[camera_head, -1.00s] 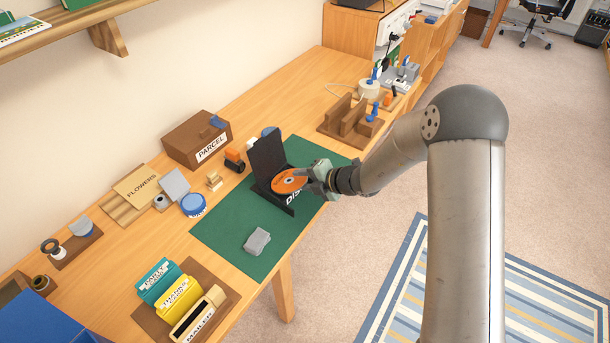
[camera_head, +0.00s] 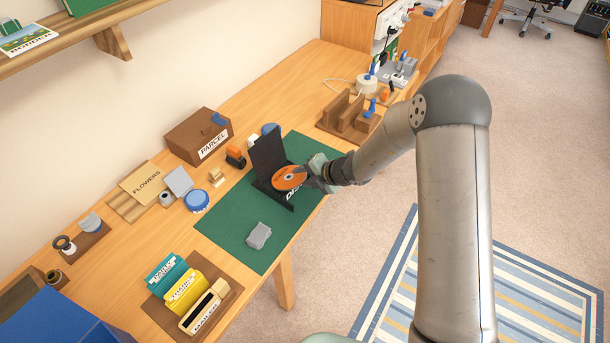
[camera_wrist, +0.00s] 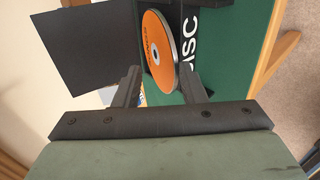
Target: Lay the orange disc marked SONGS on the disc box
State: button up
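The orange disc (camera_head: 289,178) with dark lettering appears to lie on the black disc box (camera_head: 268,153), whose lid stands upright behind it. The lettering on the disc is too small to read surely. In the wrist view the orange disc (camera_wrist: 155,42) shows at a slant beside the white letters on the disc box (camera_wrist: 190,62). My gripper (camera_head: 312,176) is at the disc's right edge. In the wrist view my gripper's fingers (camera_wrist: 158,80) are apart, with the disc's near rim between them and a gap on its left. Contact at the right finger is unclear.
A green mat (camera_head: 226,222) lies under the box, with a grey block (camera_head: 259,235) on it. A brown parcel box (camera_head: 198,136) stands behind left. A brown slotted rack (camera_head: 348,116) stands to the right. Coloured card holders (camera_head: 186,290) stand at the front left.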

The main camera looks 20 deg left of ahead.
jog(key=shift+r+h+p, duration=0.3)
jog(key=shift+p, duration=0.75)
jog(key=h+p, duration=0.1)
jog(key=p, duration=0.3)
jog(key=shift+d+r+g+p, duration=0.1)
jog(key=shift+r+g+p, duration=0.05)
jog(key=shift+g+p, duration=0.2)
jog(key=shift+h, duration=0.3)
jog(key=shift+d+h, duration=0.1)
jog(key=shift+h, duration=0.3)
jog(key=shift+v, duration=1.2)
jog(key=shift+d, duration=0.1)
jog(key=shift+v, duration=1.25)
